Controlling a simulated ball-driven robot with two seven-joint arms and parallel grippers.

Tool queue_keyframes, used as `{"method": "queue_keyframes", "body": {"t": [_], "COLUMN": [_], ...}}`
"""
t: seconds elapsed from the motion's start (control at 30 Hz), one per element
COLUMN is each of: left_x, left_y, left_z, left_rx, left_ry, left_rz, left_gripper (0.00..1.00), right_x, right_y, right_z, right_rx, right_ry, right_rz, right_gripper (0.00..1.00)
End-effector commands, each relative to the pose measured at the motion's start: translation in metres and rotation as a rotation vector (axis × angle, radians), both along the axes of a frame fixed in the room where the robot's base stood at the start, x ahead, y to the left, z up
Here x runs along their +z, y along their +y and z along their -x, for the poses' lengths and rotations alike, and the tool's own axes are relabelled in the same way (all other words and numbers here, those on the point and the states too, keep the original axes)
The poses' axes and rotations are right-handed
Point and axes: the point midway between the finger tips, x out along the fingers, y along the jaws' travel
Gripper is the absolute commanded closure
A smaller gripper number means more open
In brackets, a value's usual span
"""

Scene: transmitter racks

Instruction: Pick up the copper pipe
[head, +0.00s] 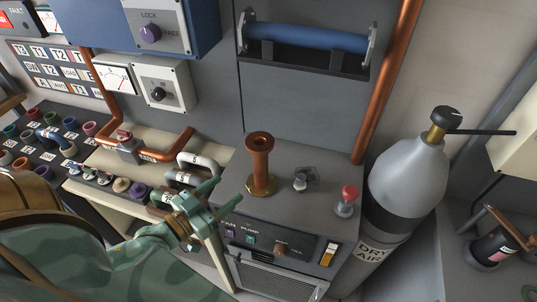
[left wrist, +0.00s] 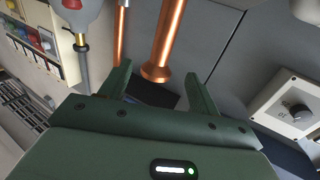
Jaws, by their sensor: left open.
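A copper pipe piece (head: 260,165) with a wide round foot and a flared top stands upright on the grey pump cabinet. My left gripper (head: 225,196) is open and empty, to the lower left of this pipe and apart from it, near the cabinet's left edge. In the left wrist view a flanged copper pipe (left wrist: 168,40) shows beyond the open fingers (left wrist: 157,82); its other end is cut off by the frame. It looks like the same piece. My right gripper is not in view.
A grey gas cylinder (head: 408,180) stands to the right. A bent copper pipe (head: 155,154) and a socket panel (head: 45,150) lie left.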

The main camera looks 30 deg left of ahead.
Motion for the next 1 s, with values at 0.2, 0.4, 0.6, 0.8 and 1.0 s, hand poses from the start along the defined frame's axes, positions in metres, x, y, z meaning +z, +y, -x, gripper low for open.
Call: {"method": "queue_keyframes", "body": {"t": [0.2, 0.4, 0.6, 0.8, 1.0], "left_x": [0.003, 0.002, 0.0, -0.003, -0.005], "left_y": [-0.003, -0.013, -0.018, -0.022, -0.027], "left_z": [-0.035, -0.083, -0.107, -0.13, -0.157], "left_rx": [0.015, 0.015, 0.014, 0.015, 0.015], "left_ry": [-0.026, -0.024, -0.019, -0.02, -0.018], "left_rz": [-0.015, -0.016, -0.017, -0.016, -0.018], "left_gripper": [0.38, 0.38, 0.38, 0.38, 0.38], "right_x": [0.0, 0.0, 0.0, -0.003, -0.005], "right_y": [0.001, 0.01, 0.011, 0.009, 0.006], "right_z": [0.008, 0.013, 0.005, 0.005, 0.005], "right_rx": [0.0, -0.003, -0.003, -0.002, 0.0], "right_ry": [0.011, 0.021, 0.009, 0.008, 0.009], "right_rz": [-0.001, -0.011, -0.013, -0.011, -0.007], "right_gripper": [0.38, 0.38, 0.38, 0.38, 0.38]}}
